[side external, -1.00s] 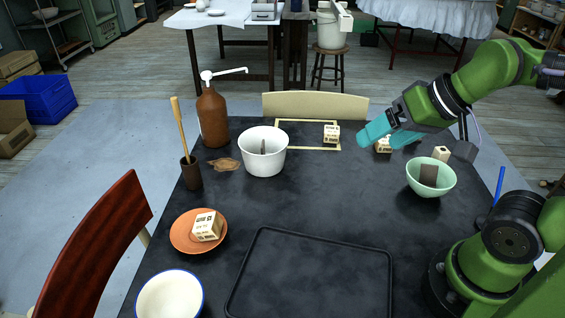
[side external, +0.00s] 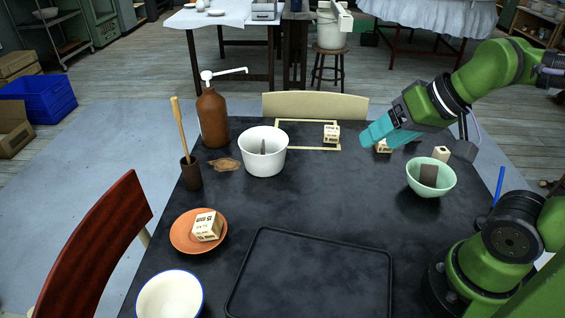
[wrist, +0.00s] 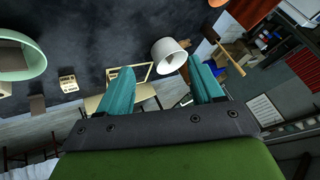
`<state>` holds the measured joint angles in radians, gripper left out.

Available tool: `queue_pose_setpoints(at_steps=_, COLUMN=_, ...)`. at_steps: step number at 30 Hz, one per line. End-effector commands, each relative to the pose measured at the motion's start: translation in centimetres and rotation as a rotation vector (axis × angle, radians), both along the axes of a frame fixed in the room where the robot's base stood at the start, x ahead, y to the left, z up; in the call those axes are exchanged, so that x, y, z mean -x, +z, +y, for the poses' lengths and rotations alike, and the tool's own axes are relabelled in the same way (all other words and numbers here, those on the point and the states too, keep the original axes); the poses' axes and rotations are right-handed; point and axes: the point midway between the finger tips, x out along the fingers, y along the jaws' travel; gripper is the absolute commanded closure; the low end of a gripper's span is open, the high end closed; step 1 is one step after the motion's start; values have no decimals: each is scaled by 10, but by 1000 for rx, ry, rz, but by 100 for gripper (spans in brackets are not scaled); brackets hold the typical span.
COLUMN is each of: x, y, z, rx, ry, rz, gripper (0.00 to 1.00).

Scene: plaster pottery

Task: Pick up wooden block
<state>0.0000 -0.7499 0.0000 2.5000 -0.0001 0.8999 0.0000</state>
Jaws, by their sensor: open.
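Several pale wooden blocks with dark print are on the dark table. One block (side external: 331,134) stands at the back, by the right side of a pale yellow rectangular outline. A third block (side external: 441,153) stands to the right, behind the green bowl. One more block (side external: 207,226) rests on an orange plate (side external: 180,243). My gripper is open, with teal fingers apart and nothing between them, above the back right of the table. In the wrist view a printed block (wrist: 67,83) lies left of the fingers.
A green bowl (side external: 446,184) holding a dark grey piece is at the right. A black tray (side external: 310,280) lies in front. The table's middle is clear.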

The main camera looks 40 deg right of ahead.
Motion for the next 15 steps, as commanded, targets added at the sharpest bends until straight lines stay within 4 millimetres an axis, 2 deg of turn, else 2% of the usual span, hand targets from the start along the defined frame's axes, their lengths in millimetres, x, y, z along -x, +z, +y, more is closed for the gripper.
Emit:
queue_pose_setpoints(at_steps=5, x=0, y=0, z=1, rx=0, ry=2, rz=0, gripper=34)
queue_pose_setpoints(at_steps=9, x=-4, y=-12, z=11, rx=3, ry=47, rz=58, gripper=34)
queue_pose_setpoints(at_steps=11, x=-12, y=-16, z=20, rx=11, ry=83, rz=95, gripper=34)
queue_pose_setpoints(at_steps=15, x=-45, y=-24, z=53, rx=68, ry=235, rz=168, gripper=34)
